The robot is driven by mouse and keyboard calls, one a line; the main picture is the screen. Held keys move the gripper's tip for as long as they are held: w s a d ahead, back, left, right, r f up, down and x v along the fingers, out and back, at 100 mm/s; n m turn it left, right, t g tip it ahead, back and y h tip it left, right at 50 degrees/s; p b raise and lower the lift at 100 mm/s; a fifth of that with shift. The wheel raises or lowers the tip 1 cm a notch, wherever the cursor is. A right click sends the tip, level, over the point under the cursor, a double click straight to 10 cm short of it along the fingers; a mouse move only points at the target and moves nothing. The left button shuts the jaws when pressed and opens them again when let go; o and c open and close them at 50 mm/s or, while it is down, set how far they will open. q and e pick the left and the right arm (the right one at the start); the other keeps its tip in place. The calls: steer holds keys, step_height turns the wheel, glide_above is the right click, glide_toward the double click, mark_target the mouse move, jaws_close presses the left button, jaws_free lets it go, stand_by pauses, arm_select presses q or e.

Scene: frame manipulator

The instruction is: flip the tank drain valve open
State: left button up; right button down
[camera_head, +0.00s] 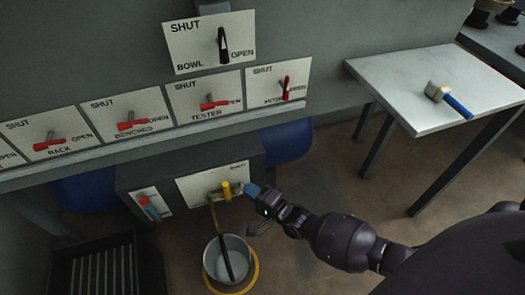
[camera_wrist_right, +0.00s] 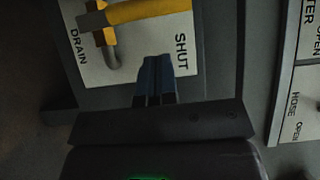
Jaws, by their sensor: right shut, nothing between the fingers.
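The drain valve (camera_head: 227,189) has a yellow lever and sits on a white plate on the front of a dark tank box. In the right wrist view the lever (camera_wrist_right: 150,12) extends along the plate, whose labels read DRAIN and SHUT. A yellow and grey fitting (camera_wrist_right: 108,45) is at its left end there. My right gripper (camera_head: 252,190) is shut and empty, its blue fingertips just right of the valve in the head view. In the right wrist view the fingertips (camera_wrist_right: 157,68) are in front of the plate, with a visible gap to the lever. My left gripper is not in view.
A metal pot (camera_head: 240,255) stands on a yellow ring below the valve, with a dark pipe reaching into it. Several red-lever panels (camera_head: 205,95) line the wall above. A side table (camera_head: 400,75) holds a blue-handled tool (camera_head: 450,99). A dark slatted crate (camera_head: 75,265) is lower left.

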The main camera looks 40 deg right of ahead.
mark_target(228, 194)
steer(key=shift+w+a, duration=0.35)
steer(key=shift+a, duration=0.5)
steer(key=shift+w+a, duration=0.35)
steer(key=shift+a, duration=0.45)
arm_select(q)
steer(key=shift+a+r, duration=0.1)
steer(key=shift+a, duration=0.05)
arm_select(e)
steer(key=shift+r, duration=0.1)
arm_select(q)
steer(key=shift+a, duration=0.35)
arm_select(e)
steer(key=shift+w+a+n, duration=0.1)
steer(key=shift+a+n, duration=0.1)
steer(key=shift+n, duration=0.1)
